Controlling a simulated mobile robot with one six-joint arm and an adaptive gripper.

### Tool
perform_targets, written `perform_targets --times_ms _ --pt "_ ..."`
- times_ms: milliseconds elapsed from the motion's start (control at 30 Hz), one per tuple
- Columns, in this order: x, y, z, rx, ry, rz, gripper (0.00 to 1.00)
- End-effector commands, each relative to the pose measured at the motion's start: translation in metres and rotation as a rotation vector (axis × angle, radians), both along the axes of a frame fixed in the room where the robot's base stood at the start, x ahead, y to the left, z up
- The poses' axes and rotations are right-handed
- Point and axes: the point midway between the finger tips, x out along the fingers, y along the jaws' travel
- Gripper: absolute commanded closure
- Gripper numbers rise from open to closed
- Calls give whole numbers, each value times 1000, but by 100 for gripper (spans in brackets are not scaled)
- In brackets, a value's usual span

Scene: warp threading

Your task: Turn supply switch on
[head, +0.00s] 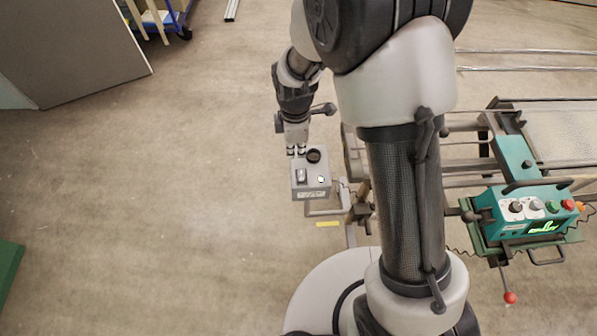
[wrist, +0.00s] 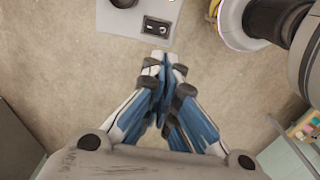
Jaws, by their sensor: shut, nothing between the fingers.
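A grey switch box (head: 311,190) stands left of my arm in the head view. My gripper (head: 297,152) is shut and empty, pointing down at the far edge of the box. In the wrist view the fingertips (wrist: 165,57) are close together just below the black rocker switch (wrist: 157,27), which has a white mark. The grey box top (wrist: 138,18) is cut off by the frame edge. I cannot tell whether the fingers touch the box or which way the rocker is set.
A teal control panel (head: 530,213) with knobs, coloured buttons and a lit green display stands at the right on a machine frame. A red-ended lever (head: 509,297) hangs below it.

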Motion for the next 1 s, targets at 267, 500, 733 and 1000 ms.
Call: perform_targets --times_ms 267,500,733,1000 --pt "-1 -1 -15 -1 3 -2 100" --pt "-2 -1 -64 -1 5 -3 100" --pt "-2 -1 -111 -1 4 -3 100" --pt "-1 0 -138 0 0 -3 100"
